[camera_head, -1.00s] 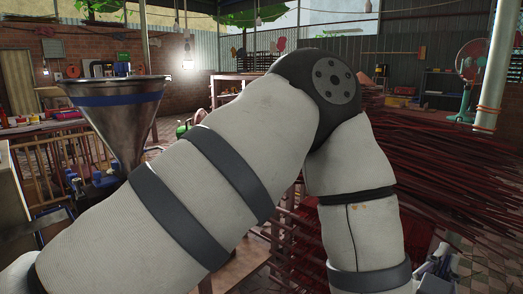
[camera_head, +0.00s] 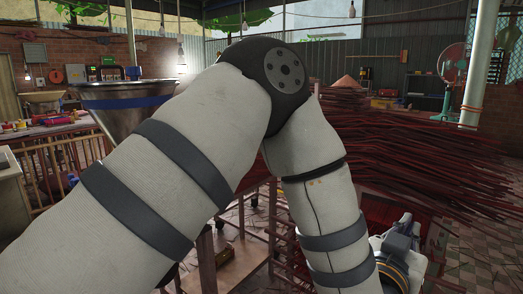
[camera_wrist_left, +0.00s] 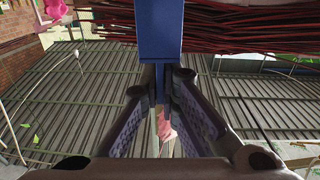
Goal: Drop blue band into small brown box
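A flat blue piece (camera_wrist_left: 160,30), which looks like the blue band, is at the top middle of the left wrist view. Its narrow lower part runs between the fingertips of my left gripper (camera_wrist_left: 166,75), which are closed on it. The band is off the ground, with red sticks behind it. In the head view my left arm fills the middle and its wrist shows at the lower right; the fingers and band are out of that view. A small brown box-like thing (camera_head: 222,257) sits low behind my arm; I cannot tell if it is the small brown box. My right gripper is not in view.
A metal funnel (camera_head: 125,112) with a blue stripe stands at the left. Large bundles of dark red sticks (camera_head: 420,150) fill the right. A green fan (camera_head: 455,65) stands behind near a pale post (camera_head: 478,75). Tiled floor (camera_head: 475,265) shows at lower right.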

